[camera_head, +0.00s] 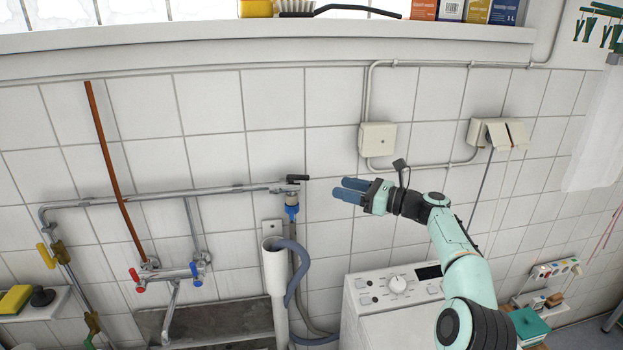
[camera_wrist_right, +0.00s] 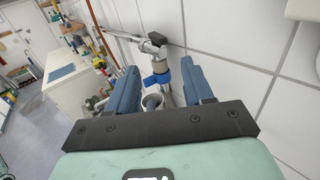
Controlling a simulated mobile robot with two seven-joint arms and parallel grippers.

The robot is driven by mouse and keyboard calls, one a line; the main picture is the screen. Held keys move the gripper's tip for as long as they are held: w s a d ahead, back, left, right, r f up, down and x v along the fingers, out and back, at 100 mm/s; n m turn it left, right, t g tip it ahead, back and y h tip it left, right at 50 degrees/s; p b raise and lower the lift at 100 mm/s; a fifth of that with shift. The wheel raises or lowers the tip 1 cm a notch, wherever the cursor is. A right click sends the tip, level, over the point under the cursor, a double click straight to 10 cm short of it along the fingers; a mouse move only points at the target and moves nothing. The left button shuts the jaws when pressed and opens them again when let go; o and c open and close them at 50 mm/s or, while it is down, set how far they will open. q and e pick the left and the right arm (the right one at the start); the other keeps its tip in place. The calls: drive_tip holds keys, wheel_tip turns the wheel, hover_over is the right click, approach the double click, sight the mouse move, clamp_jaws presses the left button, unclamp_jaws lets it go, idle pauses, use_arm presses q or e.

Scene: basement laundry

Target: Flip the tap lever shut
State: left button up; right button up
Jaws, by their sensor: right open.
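The tap (camera_head: 292,190) sits at the right end of the horizontal wall pipe, with a blue hose collar below it. Its short black lever (camera_head: 298,178) is on top and points right in the head view. In the right wrist view the lever (camera_wrist_right: 157,38) shows beyond the fingertips, above the tap's metal body. My right gripper (camera_head: 339,188) is open and empty, to the right of the lever and apart from it. Its two blue fingers (camera_wrist_right: 160,75) have a gap between them, with the blue collar seen through it. My left gripper is not in view.
A grey hose (camera_head: 294,285) and a white standpipe (camera_head: 275,270) stand below the tap. A white washing machine (camera_head: 380,310) is under my right arm. A red-and-blue-handled mixer tap (camera_head: 168,275) is at left. The tiled wall is close behind; a socket box (camera_head: 377,139) is above.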

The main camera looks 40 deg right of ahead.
sight(298, 180)
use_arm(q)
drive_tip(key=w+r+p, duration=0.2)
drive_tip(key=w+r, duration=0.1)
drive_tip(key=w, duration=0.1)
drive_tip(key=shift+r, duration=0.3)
use_arm(e)
drive_tip(key=x, duration=1)
drive_tip(key=shift+w, duration=0.3)
drive_tip(key=shift+s, duration=0.1)
